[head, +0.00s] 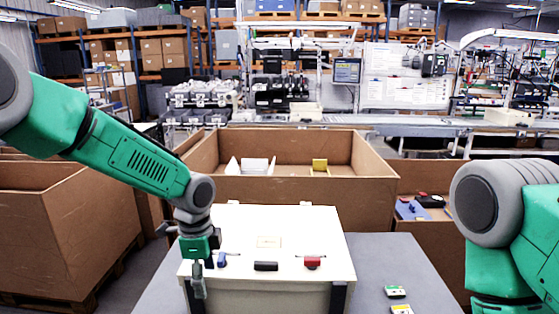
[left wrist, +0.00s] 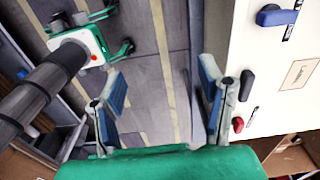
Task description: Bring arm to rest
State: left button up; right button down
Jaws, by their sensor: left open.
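My left arm reaches in from the left in the head view. Its gripper (head: 199,286) points down at the left edge of a white box (head: 300,228). In the left wrist view the gripper's two blue-padded fingers (left wrist: 163,98) stand apart with only the floor seen between them.
The box stands on a grey table (head: 384,255).

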pick_arm(q)
jog(key=s+a+f+n+h+b, duration=0.1)
jog(key=s+f+n+b, duration=0.2)
jog(key=s+f, duration=0.45)
jog(key=s+f+n+b, duration=0.2)
jog(key=s+f, duration=0.2)
jog(key=f, duration=0.6)
jog(key=s+a+f+n+h+b, duration=0.1)
jog(key=s+f+n+b, duration=0.2)
jog(key=s+f, duration=0.45)
jog(key=s+a+f+n+y+b, duration=0.1)
jog(key=s+a+f+n+b, duration=0.2)
jog(key=s, duration=0.5)
jog(key=s+a+f+n+y+b, duration=0.1)
jog(key=s+a+f+n+b, duration=0.2)
jog(key=s+a+f+n, duration=0.3)
jog(key=shift+s+a+f+t, duration=0.3)
jog(key=shift+s+a+f, duration=0.25)
jog(key=shift+s, duration=0.5)
pick_arm(e)
notch_tip(320, 180, down, 14)
jog(key=shift+w+f, duration=0.25)
jog(key=shift+w, duration=0.05)
pick_arm(q)
jog(key=shift+w+d, duration=0.1)
jog(key=shift+c, duration=0.4)
